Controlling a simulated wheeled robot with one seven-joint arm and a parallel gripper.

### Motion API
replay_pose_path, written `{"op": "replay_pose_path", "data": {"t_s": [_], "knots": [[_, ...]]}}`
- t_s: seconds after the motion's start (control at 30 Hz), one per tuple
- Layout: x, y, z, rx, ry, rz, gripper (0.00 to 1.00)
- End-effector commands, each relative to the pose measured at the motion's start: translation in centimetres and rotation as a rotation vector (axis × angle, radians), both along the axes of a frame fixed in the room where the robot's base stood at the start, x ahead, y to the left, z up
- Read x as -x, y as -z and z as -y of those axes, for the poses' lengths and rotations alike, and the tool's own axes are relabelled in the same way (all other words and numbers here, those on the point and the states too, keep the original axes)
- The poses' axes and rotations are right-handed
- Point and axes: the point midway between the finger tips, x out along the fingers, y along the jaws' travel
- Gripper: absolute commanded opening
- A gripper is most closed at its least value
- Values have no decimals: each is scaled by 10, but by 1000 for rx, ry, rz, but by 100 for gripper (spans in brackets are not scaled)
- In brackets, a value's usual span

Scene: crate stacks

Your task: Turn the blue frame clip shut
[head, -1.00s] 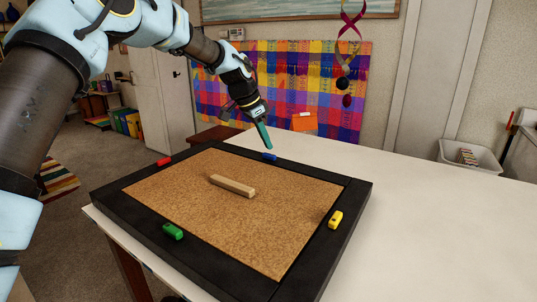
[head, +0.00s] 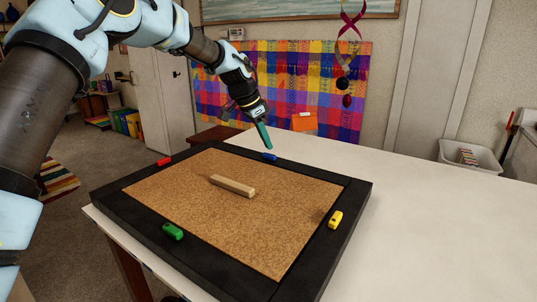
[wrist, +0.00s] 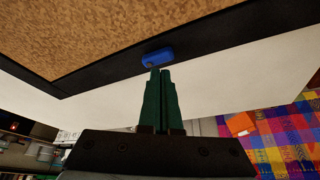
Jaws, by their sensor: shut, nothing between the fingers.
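The blue clip (head: 269,156) sits on the far bar of a black frame (head: 360,190) around a cork board (head: 180,188). In the wrist view the blue clip (wrist: 158,57) lies on the black bar, its long side roughly along it. How far it reaches over the cork is hard to tell. My gripper (head: 267,147) points down just above and behind the clip, its green fingers together and empty. In the wrist view the fingertips (wrist: 160,70) are right by the clip's outer side; whether they touch it is unclear.
A red clip (head: 164,161), a green clip (head: 173,231) and a yellow clip (head: 335,219) sit on the other bars. A wooden block (head: 232,186) lies on the cork. The white table (head: 440,230) is clear to the right, up to a grey bin (head: 470,165).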

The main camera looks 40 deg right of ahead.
Motion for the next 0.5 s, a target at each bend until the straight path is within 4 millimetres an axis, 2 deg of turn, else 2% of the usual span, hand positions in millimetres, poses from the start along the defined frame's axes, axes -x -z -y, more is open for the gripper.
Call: {"op": "replay_pose_path", "data": {"t_s": [0.5], "knots": [[0,7,0,0,0,0,0]]}}
